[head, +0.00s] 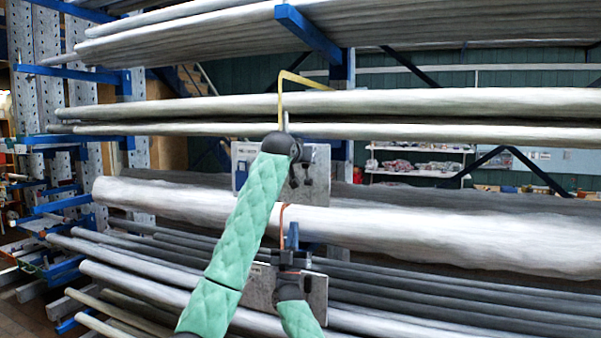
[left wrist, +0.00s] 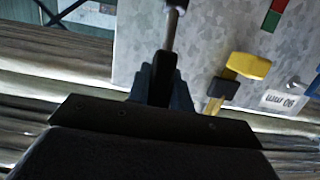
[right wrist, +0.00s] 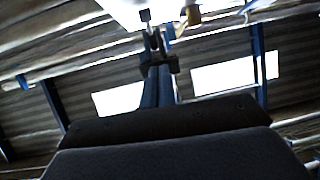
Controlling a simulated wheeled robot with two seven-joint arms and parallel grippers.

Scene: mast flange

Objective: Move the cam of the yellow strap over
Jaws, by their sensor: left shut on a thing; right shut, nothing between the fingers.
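A yellow strap (head: 281,92) runs round the pair of pale bars in the head view, above the upper grey plate (head: 321,165). My left gripper (left wrist: 168,80) is at that plate, mostly hidden behind its own wrist in the head view. In the left wrist view its blue fingers are shut on a dark grip with a metal rod (left wrist: 172,30). A yellow piece with a black collar (left wrist: 247,66) is to the right of the fingers; I cannot tell whether it is the cam. My right gripper (head: 291,237) is shut and empty, fingers up, in front of the lower bars.
An orange strap (head: 283,214) hangs beside my right gripper. A lower grey plate (head: 262,285) is behind my right wrist. Long wrapped bars (head: 450,235) on blue rack arms (head: 308,33) fill the space above and below. A shelf (head: 415,172) stands far behind.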

